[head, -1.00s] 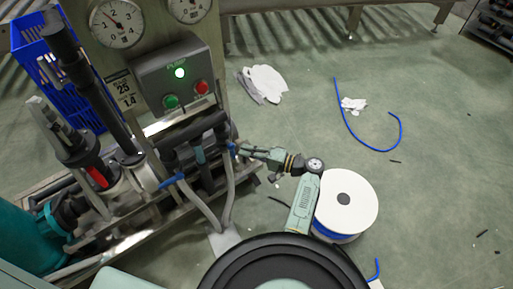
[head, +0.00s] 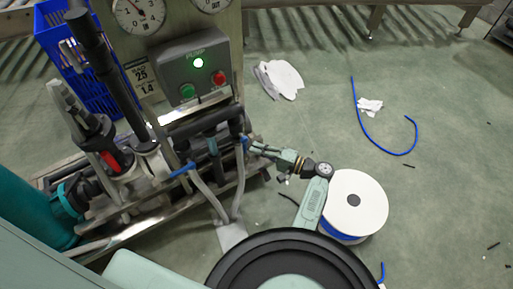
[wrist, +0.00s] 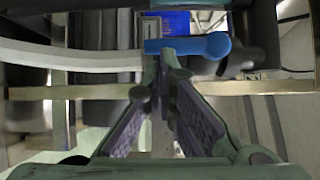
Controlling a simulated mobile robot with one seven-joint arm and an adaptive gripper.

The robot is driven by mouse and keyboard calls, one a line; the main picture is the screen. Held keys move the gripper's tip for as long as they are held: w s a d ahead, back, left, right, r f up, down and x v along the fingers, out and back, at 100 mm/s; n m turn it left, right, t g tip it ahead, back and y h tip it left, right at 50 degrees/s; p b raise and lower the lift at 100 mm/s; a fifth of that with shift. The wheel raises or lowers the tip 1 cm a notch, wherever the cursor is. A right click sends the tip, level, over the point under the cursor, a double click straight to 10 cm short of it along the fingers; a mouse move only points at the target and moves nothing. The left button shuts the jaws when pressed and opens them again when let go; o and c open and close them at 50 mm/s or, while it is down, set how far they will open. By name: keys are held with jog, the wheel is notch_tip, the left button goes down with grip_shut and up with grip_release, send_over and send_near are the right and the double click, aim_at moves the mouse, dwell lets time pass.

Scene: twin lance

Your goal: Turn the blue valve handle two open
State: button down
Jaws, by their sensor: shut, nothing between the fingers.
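Two blue valve handles show on the pump stand in the head view. One blue handle (head: 183,169) is at the left on the front pipework. The other blue handle (head: 245,142) is at the right, at the tip of my gripper (head: 255,148). In the wrist view a blue lever (wrist: 205,46) with a rounded end lies level across the picture, just beyond the fingertips of my gripper (wrist: 160,62). The fingers are shut with nothing between them. I cannot tell whether the tips touch the lever.
Pale hoses (head: 240,185) hang below the valves. A control box (head: 195,75) with a lit lamp and green and red buttons stands above. A white-topped reel (head: 370,195) is beside my arm. A blue tube (head: 385,150) lies on the otherwise mostly clear floor at right.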

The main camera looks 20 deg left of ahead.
jog(key=d, duration=1.1)
jog(key=shift+s+d, duration=0.2)
jog(key=shift+s, duration=0.15)
